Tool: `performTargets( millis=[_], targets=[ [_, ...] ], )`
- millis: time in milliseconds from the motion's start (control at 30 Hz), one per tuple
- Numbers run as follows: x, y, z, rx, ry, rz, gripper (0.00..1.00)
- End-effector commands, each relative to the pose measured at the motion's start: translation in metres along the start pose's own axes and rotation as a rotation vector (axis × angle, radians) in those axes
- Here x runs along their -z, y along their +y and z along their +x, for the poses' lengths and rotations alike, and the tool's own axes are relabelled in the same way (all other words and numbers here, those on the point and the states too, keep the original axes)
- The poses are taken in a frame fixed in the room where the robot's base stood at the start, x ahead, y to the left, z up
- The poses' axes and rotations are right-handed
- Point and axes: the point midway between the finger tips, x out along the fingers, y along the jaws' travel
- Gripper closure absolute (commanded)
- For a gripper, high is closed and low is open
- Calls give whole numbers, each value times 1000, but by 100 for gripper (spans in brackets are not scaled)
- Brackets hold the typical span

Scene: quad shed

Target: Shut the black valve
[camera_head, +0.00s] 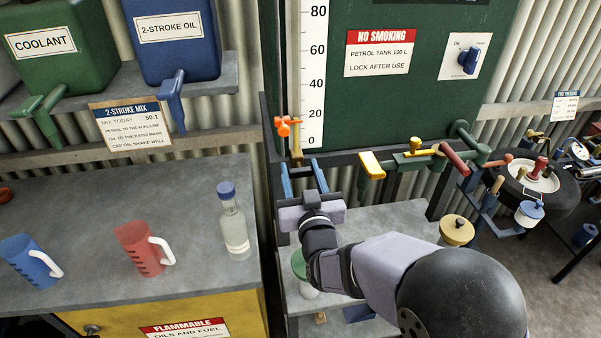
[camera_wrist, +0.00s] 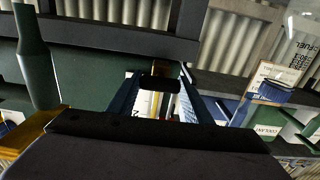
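My gripper (camera_head: 303,178) is in front of the lower edge of the green petrol tank (camera_head: 355,105), just below the foot of the white level gauge (camera_head: 315,75). Its two blue fingers stand apart in the head view. In the wrist view a small black block (camera_wrist: 160,83), which looks like the black valve's handle, shows between the spread fingers (camera_wrist: 160,95). I cannot tell whether either finger touches it. In the head view I cannot make out the black valve near my gripper.
An orange knob (camera_head: 284,127) and a brass fitting (camera_head: 297,150) are just above my gripper. A yellow-handled tap (camera_head: 372,165) is to its right. A green-topped container (camera_head: 303,268) stands below. A bottle (camera_head: 233,225) and jugs stand on the left bench (camera_head: 120,195).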

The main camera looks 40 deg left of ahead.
Motion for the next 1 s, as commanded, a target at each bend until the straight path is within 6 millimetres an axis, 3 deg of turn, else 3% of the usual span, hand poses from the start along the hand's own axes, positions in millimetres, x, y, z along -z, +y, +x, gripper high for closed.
performTargets(
  millis=[33, 100, 533, 1000],
  targets=[
    [0, 0, 0, 0, 0, -3, 45],
    [0, 0, 0, 0, 0, -3, 36],
    [-1, 0, -6, 1, 1, 0, 36],
    [-1, -1, -59, 2, 2, -1, 36]
  ],
)
